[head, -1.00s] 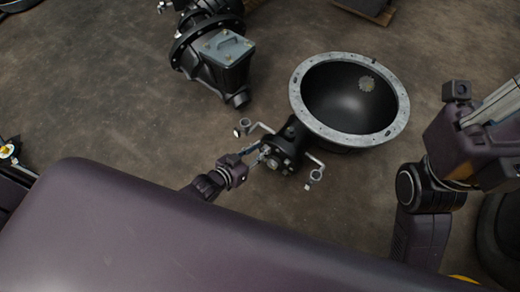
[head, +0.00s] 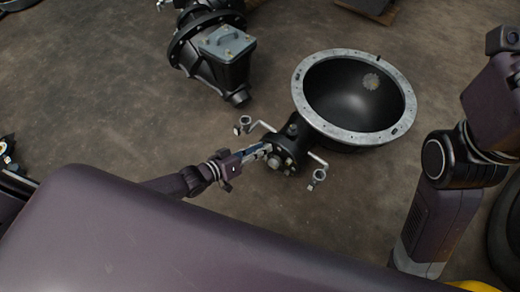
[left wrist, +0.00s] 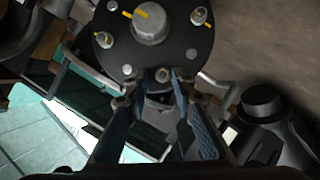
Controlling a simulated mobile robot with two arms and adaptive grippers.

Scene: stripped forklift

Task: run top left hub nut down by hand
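The black wheel hub (head: 284,158) is at the near end of the housing with the big silver-rimmed bowl (head: 352,128). In the left wrist view the round hub face (left wrist: 165,48) is at the top, with a large centre nut (left wrist: 150,24) and smaller nuts around it, some with yellow marks. My left gripper (head: 266,150) reaches the hub's upper left edge. My right gripper is out of view.
A black axle unit with a grey cover (head: 226,44) lies at the upper left. Bent metal arms with ring ends (head: 319,176) stick out on both sides of the hub. A dark wheel (head: 505,225) is at the right edge. Brown floor is open between them.

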